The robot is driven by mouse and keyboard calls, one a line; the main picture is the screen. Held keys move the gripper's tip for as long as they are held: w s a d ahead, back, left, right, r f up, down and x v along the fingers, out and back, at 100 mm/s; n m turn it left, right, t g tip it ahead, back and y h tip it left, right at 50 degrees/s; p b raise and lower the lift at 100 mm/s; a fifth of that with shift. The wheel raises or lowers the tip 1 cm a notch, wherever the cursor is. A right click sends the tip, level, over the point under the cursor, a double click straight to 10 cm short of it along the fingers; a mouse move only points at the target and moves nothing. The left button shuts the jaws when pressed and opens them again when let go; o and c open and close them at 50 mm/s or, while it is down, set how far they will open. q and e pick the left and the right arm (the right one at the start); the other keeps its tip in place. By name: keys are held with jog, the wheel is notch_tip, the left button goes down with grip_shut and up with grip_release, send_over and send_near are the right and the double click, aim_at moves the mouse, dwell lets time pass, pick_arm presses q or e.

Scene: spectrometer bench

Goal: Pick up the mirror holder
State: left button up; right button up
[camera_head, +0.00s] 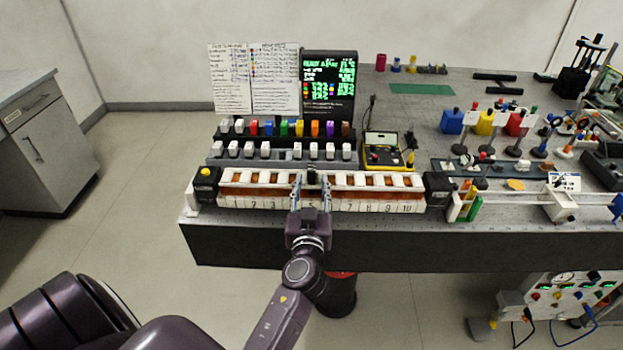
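My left gripper (311,184) reaches over the front edge of the bench to the middle of a long rack with numbered slots (385,206). Its two fingers are spread apart, one on each side of a small dark upright piece (312,177) at the rack's middle. This piece may be the mirror holder, but it is too small to tell for sure. I see gaps between the fingers and the piece, though contact is hard to judge. My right gripper is not in view.
Behind the rack stand rows of white blocks (263,150) and coloured blocks, then a dark screen (329,85) and paper sheets (231,80). A yellow-black meter (382,155) stands right of them. Optics crowd the bench's right side. The floor at left is clear.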

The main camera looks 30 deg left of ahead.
aim_at(312, 177)
pick_arm(q)
jog(key=p+x, duration=0.2)
jog(key=x, duration=0.1)
jog(key=shift+w+a+r, duration=0.15)
jog(key=shift+w+a, duration=0.45)
jog(key=shift+w, duration=0.15)
jog(key=shift+c, duration=0.2)
jog(key=shift+d, duration=0.1)
grip_shut()
